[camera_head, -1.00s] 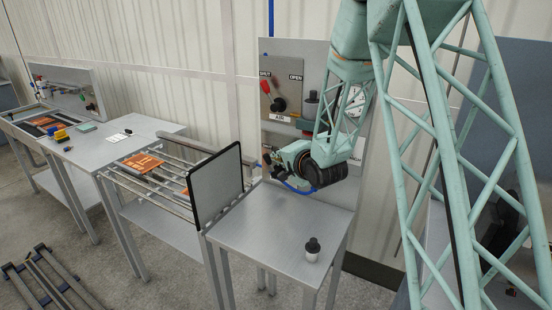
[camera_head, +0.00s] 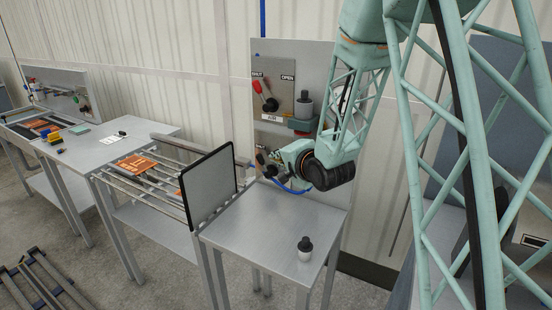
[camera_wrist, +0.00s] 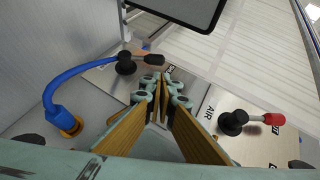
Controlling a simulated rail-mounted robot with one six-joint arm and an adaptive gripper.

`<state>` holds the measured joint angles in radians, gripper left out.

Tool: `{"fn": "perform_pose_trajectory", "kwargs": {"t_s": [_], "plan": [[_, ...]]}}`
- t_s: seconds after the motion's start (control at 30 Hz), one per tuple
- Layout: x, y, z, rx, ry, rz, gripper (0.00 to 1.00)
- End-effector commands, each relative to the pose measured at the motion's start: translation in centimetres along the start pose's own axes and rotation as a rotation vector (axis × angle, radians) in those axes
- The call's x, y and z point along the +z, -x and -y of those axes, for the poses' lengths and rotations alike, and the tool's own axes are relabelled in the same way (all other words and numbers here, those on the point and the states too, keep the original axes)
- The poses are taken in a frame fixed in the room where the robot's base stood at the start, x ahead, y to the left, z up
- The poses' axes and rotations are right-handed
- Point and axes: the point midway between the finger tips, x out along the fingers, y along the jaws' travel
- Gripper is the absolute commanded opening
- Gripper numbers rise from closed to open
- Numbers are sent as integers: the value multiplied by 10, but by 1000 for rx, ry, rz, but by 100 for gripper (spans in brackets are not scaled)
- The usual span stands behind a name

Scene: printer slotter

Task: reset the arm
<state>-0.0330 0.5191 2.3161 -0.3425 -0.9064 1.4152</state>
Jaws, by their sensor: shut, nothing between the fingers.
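My gripper (camera_wrist: 163,82) points away from the wrist camera, its two wood-coloured fingers meeting at the tips with nothing between them. In the head view my teal arm is bent down in front of the upright grey panel (camera_head: 277,75), with the wrist above the small metal table (camera_head: 262,235); the fingertips are hard to make out there. In the wrist view a black lever with a red tip (camera_wrist: 233,121), by the AIR label, is right of the fingers. Another dark lever (camera_wrist: 126,63) is just left of the tips. Neither is held.
Rails (camera_head: 152,192) with an orange sheet (camera_head: 136,165) lie further left. A blue hose (camera_wrist: 77,76) curves left of my gripper.

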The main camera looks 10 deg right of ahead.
Motion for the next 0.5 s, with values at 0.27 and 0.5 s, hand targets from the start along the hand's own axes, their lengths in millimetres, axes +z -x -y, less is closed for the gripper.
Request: {"fn": "perform_pose_trajectory", "kwargs": {"t_s": [0.27,0.5], "plan": [[-1,2,1,4,6,-2,0],[-8,15,7,33,51,-13,0]]}}
